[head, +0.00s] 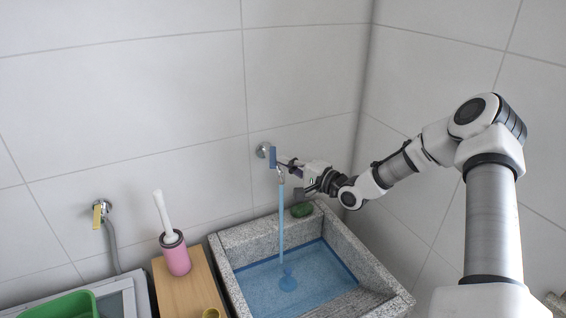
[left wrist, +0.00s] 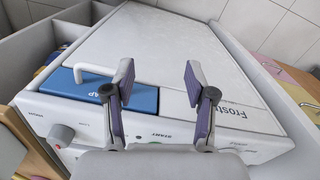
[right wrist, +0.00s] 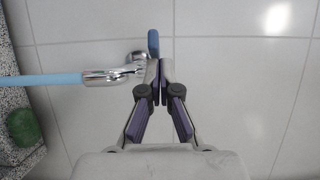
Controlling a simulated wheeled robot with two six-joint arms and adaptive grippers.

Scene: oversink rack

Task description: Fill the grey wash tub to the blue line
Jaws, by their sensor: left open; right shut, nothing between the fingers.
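The grey stone wash tub (head: 374,268) holds blue water (head: 275,285). A darker blue line (head: 340,262) runs around its inner walls; the water surface looks close to it, and I cannot tell exactly how close. A stream runs from the chrome tap (head: 281,174) into the tub; the tap also shows in the right wrist view (right wrist: 100,77). Its blue handle (right wrist: 153,42) is just beyond my right gripper (right wrist: 160,64), which is shut and empty; contact is unclear. My left gripper (left wrist: 158,75) is open and empty above a white washing machine (left wrist: 165,40).
A green object (head: 301,210) sits on the tub's back rim. Left of the tub, a pink brush holder (head: 176,258) stands on a wooden top (head: 196,287). A second tap with a yellow handle (head: 97,215) and a green basin (head: 72,305) are farther left. Tiled walls close the back and right.

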